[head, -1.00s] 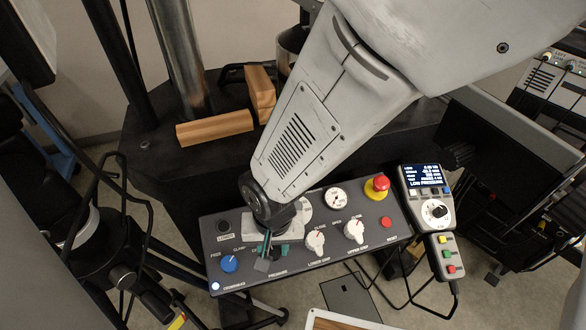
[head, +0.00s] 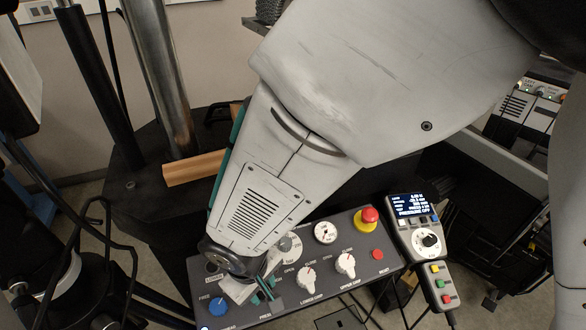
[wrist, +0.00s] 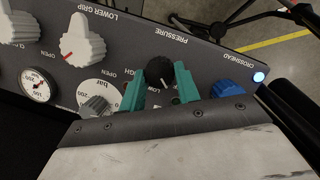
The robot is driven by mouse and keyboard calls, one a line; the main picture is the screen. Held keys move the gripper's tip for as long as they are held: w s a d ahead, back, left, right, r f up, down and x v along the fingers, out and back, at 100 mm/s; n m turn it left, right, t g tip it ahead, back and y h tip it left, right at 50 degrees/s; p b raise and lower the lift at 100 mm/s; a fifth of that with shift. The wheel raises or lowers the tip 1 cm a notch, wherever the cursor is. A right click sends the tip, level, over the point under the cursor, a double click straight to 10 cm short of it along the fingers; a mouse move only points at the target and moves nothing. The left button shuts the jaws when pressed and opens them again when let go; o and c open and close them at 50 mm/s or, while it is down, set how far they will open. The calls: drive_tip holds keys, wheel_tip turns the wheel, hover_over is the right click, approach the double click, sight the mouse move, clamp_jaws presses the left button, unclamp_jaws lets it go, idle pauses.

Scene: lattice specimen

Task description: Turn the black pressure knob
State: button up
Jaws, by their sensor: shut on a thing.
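The black pressure knob (wrist: 157,70) shows in the wrist view on the dark control panel (head: 345,222), under the word PRESSURE. Its white pointer line is visible. My gripper (wrist: 161,88) has its two green fingers on either side of the knob, shut on it. In the head view my gripper (head: 263,290) is low over the left part of the panel, turned at a slant, and it hides the knob. The handheld controller (head: 413,228) at the right has a lit blue screen; its last line seems to read PRESSURE OFF.
White grip knobs (head: 307,280) and a red emergency button (head: 369,216) stand up to the right of my gripper. A blue knob (head: 217,306) is close on its left. A gauge (head: 325,232) sits above. A wooden block (head: 194,168) lies on the black base behind.

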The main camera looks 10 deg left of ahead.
drive_tip(key=shift+n, duration=0.4)
drive_tip(key=o, duration=1)
drive_tip(key=shift+r, duration=0.1)
drive_tip(key=r, duration=0.5)
drive_tip(key=s+r, duration=0.1)
drive_tip(key=r, duration=0.1)
drive_tip(key=shift+a+r, duration=0.3)
drive_tip(key=shift+a, duration=0.1)
